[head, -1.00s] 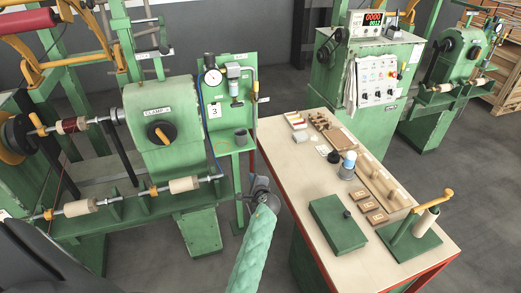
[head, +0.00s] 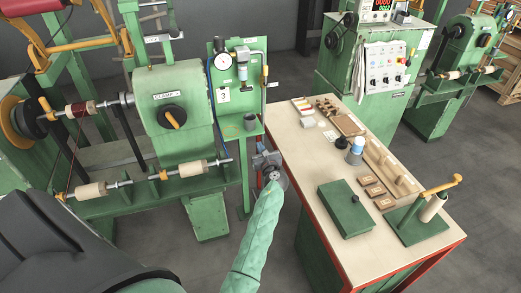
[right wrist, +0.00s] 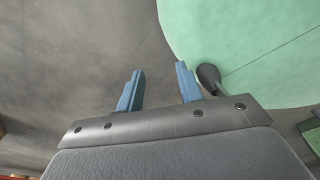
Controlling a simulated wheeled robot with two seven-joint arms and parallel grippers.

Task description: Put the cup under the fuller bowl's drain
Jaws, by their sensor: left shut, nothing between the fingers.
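A dark grey cup (head: 251,123) stands upright on the small green shelf (head: 241,135) of the clamp machine's panel, in the head view. To its left is a faint orange ring (head: 232,127) on the shelf. Above hangs a filter unit with a bowl (head: 243,73); its fill level and drain are too small to tell, and I make out no second bowl clearly. My left gripper (head: 265,158) is shut and empty, just below and right of the shelf, apart from the cup. My right gripper (right wrist: 158,88) is open and empty in the right wrist view.
A round gauge (head: 222,62) sits beside the filter unit. The winding machine (head: 170,130) stands left.

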